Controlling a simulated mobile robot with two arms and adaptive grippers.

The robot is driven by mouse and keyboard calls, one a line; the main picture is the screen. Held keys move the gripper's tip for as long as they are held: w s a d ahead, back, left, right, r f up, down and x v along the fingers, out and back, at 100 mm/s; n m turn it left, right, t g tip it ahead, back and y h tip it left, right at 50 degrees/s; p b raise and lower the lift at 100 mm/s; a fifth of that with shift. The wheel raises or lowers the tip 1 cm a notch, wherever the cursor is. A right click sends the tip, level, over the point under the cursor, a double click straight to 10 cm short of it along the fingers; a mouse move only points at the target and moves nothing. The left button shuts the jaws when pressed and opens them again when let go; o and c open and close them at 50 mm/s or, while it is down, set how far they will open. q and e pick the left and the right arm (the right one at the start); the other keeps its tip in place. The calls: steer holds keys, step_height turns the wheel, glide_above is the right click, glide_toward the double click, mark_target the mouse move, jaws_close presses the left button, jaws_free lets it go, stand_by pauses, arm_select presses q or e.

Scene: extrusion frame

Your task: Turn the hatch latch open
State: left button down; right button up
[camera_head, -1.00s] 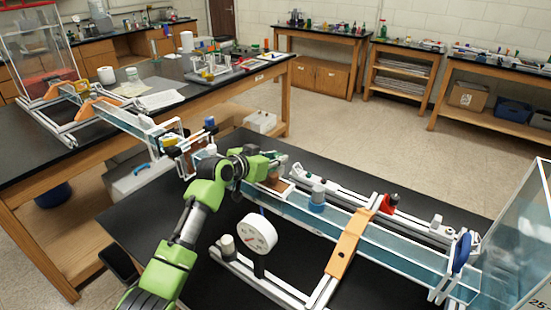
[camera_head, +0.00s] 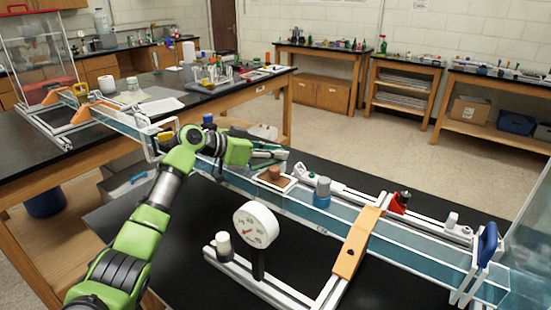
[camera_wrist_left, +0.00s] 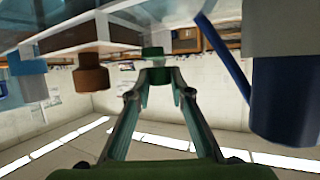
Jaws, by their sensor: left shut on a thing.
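My left gripper (camera_head: 284,156) reaches from the left over the water channel. In the wrist view its two fingers (camera_wrist_left: 160,82) close on a small green piece (camera_wrist_left: 152,54), which looks like the hatch latch. The latch's turn angle is hard to tell, and in the head view the fingers hide it. A brown knob (camera_head: 273,172) on a white-framed wooden panel (camera_head: 288,183), apparently the hatch, is just below the fingers. The brown knob also shows in the wrist view (camera_wrist_left: 91,78), left of the fingers and apart from them. My right gripper is not in view.
The clear channel (camera_head: 414,252) runs to the lower right, with a blue-grey cylinder (camera_head: 322,194), an orange crosspiece (camera_head: 357,243) and a blue handle (camera_head: 488,245) along it. A white dial gauge (camera_head: 256,224) stands in front. A red clamp (camera_head: 400,203) sits behind on the rail.

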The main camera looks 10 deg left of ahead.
arm_select(q)
steer(key=c, duration=1.8)
jaws_free()
steer(key=v, duration=1.2)
